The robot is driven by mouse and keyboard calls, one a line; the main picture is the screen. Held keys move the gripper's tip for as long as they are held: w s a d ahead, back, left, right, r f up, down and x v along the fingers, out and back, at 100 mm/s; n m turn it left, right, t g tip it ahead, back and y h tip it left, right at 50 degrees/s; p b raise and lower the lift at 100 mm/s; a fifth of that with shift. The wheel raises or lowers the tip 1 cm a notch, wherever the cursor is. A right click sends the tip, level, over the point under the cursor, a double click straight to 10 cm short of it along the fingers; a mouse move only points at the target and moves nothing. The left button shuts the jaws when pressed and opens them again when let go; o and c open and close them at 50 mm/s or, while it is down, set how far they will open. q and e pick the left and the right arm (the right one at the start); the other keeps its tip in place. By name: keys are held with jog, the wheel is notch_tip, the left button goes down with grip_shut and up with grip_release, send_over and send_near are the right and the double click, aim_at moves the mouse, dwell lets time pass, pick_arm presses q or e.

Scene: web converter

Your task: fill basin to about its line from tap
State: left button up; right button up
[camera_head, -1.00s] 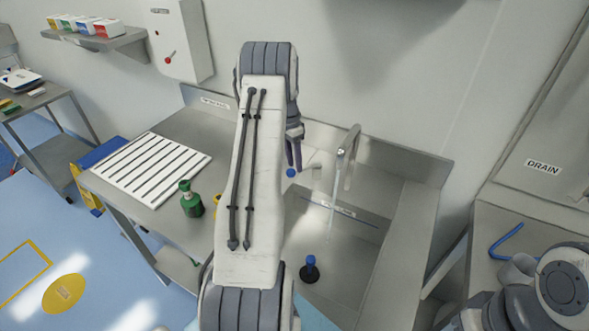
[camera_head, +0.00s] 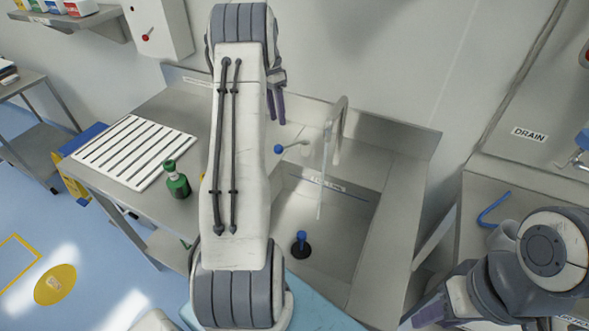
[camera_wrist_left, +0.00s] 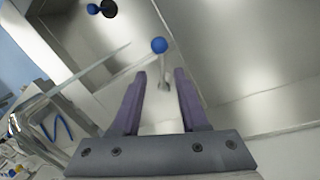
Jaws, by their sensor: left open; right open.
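The steel basin (camera_head: 335,268) has a dark labelled line (camera_head: 350,191) on its back wall. The tap (camera_head: 340,115) arches over it, and a thin clear stream (camera_head: 321,190) falls from it. A tap lever with a blue knob (camera_head: 279,149) points left; the knob also shows in the left wrist view (camera_wrist_left: 159,45). A black plug with a blue knob (camera_head: 301,243) is at the basin floor; I cannot tell how it seats. The water level is unclear. My left gripper (camera_head: 277,105) is open and empty, just short of the lever knob (camera_wrist_left: 160,78).
A ribbed white drainboard (camera_head: 135,150) and a green bottle (camera_head: 176,180) are left of the basin. A blue hooked tool (camera_head: 494,210) and a white cup (camera_head: 505,237) are at the right counter, beside my right arm. A DRAIN sign (camera_head: 530,134) is above.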

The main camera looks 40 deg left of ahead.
dwell(0.5)
pick_arm(q)
jog(key=f, duration=0.3)
jog(key=d+f+p, duration=0.1)
jog(key=f, duration=0.2)
jog(key=d+f, duration=0.1)
jog(key=f, duration=0.3)
jog(key=shift+s, duration=0.3)
grip_shut()
